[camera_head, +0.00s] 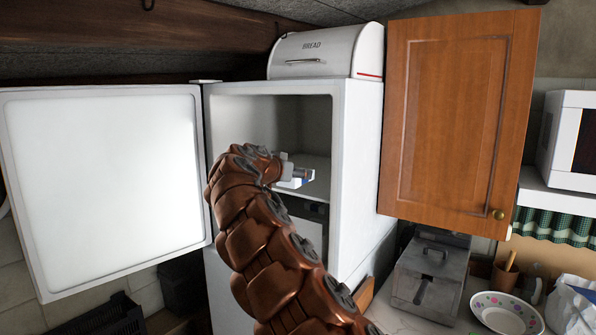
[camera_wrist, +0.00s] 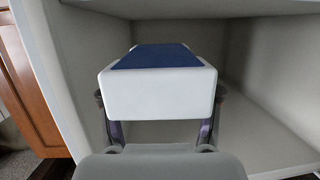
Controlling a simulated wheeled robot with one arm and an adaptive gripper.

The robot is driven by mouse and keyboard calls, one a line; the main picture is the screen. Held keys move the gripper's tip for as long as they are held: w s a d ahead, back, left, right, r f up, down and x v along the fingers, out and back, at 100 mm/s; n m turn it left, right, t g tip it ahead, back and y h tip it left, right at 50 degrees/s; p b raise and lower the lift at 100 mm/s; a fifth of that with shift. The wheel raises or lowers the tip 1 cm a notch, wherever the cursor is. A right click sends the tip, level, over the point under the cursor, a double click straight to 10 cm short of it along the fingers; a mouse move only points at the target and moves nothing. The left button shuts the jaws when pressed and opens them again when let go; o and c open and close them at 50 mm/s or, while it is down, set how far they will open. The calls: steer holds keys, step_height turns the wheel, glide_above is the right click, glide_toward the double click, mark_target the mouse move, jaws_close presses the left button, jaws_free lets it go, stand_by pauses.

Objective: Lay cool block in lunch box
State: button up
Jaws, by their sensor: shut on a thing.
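The cool block (camera_wrist: 157,94) is white with a dark blue top. In the wrist view it sits between the fingers of my gripper (camera_wrist: 158,130), which is shut on it. In the head view a small part of the white and blue block (camera_head: 296,182) shows at the end of my arm. My gripper (camera_head: 298,172) is at the opening of the white fridge's upper compartment (camera_head: 357,150). My arm hides part of the compartment. I cannot make out a lunch box in either view.
The fridge door (camera_head: 105,180) stands wide open on the left. A bread bin (camera_head: 325,53) is on top of the fridge. A wooden cupboard door (camera_head: 455,115) is on the right, above a grey metal fryer (camera_head: 428,280) and a spotted bowl (camera_head: 505,315).

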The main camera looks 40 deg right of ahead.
steer(key=shift+w+a+f+n+t, duration=0.15)
steer(key=shift+a+f+n, duration=0.1)
steer(key=shift+a, duration=0.25)
steer(key=shift+w+a+f+n+t, duration=0.15)
steer(key=shift+a+f, duration=0.1)
steer(key=shift+a, duration=0.2)
steer(key=w+a+f+n+t+y, duration=0.2)
steer(key=a+f+n+t+y, duration=0.2)
steer(key=a+f, duration=0.7)
steer(key=w+a+f+n+t+y, duration=0.3)
steer(key=a+f+n+y, duration=0.5)
steer(key=a, duration=1.2)
step_height(320, 180, down, 4)
steer(key=shift+a+f+t+y, duration=0.1)
steer(key=shift+a+t+y, duration=0.05)
steer(key=shift+t+y, duration=0.45)
steer(key=shift+w, duration=0.1)
